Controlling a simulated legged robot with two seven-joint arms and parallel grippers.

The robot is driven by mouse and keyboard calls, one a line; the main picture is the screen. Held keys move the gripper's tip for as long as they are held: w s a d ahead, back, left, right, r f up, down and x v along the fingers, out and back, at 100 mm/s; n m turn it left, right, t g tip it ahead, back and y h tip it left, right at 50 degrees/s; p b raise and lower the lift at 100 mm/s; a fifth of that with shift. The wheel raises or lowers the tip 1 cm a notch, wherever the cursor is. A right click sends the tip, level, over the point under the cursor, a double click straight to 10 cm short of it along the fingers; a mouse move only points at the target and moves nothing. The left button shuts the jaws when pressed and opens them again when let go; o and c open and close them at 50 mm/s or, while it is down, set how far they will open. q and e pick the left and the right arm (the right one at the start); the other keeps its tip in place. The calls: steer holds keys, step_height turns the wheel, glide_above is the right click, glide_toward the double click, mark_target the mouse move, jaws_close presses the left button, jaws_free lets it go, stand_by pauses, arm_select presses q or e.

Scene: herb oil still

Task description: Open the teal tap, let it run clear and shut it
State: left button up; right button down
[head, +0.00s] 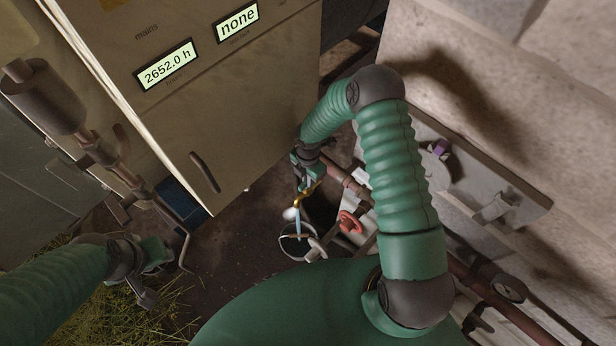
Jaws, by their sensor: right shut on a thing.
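My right gripper (308,180) reaches down beside the pipe and is shut on a small part at the tap. Its jaws and wrist hide that part, so I cannot make out the tap's handle. A brass tap spout (304,199) shows just below the jaws. A thin pale blue stream (298,222) runs down from it into a metal bucket (283,251) on the ground. My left gripper (152,275) is at the lower left, away from the tap, with its jaws apart and nothing seen between them.
A red handwheel (350,222) sits right of the bucket, close to my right arm. A brown pipe (345,178) runs along the stone wall (540,115). A beige cabinet (225,105) reads "2652.0 h" and "none". Grass (120,318) lies at the lower left.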

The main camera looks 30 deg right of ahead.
steer(key=shift+w+d+n, duration=0.15)
steer(key=shift+n, duration=0.35)
steer(key=c, duration=1.5)
jaws_free()
steer(key=shift+o, duration=0.2)
